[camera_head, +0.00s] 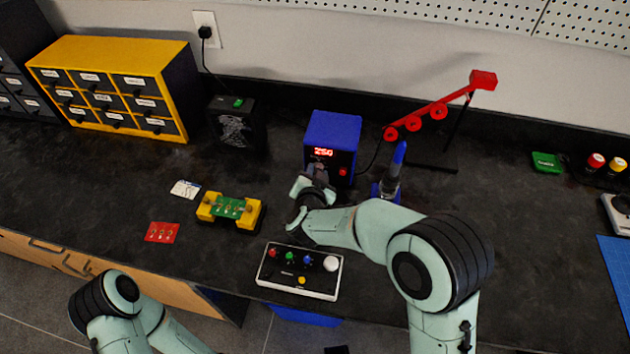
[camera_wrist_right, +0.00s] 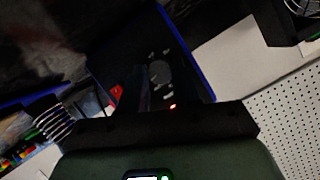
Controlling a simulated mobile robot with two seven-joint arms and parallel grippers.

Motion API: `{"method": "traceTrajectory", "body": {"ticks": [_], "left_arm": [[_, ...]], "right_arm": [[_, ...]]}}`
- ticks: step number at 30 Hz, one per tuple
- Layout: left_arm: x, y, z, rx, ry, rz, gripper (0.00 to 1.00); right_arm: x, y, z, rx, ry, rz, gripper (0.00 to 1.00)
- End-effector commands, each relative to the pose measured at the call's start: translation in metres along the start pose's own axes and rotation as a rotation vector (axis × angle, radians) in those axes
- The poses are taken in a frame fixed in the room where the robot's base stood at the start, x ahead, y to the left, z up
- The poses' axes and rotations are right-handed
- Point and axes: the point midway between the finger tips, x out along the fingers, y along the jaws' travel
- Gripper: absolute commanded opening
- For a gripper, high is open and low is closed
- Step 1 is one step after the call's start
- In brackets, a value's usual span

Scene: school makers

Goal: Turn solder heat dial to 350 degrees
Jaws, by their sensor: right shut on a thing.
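The blue solder station (camera_head: 334,130) stands at the back middle of the bench. Its red display (camera_head: 323,152) appears to read 250. My right gripper (camera_head: 318,172) is at the station's front face, below the display, and covers the dial in the head view. In the right wrist view, the station's dark front panel (camera_wrist_right: 185,65) shows with a dark round dial (camera_wrist_right: 160,72) between the dim finger shapes. My right gripper is shut on the dial. My left arm is at the lower left of the head view; its gripper is out of the picture.
The soldering iron in its blue stand (camera_head: 393,175) is right of the station, close to my right forearm. A control box (camera_head: 298,272) lies in front. A green board on a yellow holder (camera_head: 230,210) sits left. A black fan box (camera_head: 236,125) stands behind it.

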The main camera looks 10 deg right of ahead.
Motion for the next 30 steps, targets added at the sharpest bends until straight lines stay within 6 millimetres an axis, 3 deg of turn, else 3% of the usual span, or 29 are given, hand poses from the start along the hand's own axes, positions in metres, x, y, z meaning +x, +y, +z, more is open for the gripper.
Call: {"method": "traceTrajectory", "body": {"ticks": [10,28,29,30], "left_arm": [[0.022,-0.003,-0.014,0.004,0.039,0.008,0.57],[0.024,-0.003,-0.018,0.005,0.049,0.011,0.57],[0.024,-0.003,-0.018,0.005,0.049,0.011,0.57],[0.024,-0.003,-0.018,0.005,0.049,0.011,0.57]], "right_arm": [[0.001,0.004,0.002,0.16,-0.012,-0.065,0.01],[0.0,0.003,0.0,0.198,-0.016,-0.081,0.01],[0.0,0.003,0.0,0.198,-0.016,-0.081,0.35],[0.0,0.003,0.0,0.198,-0.016,-0.081,0.48]]}}
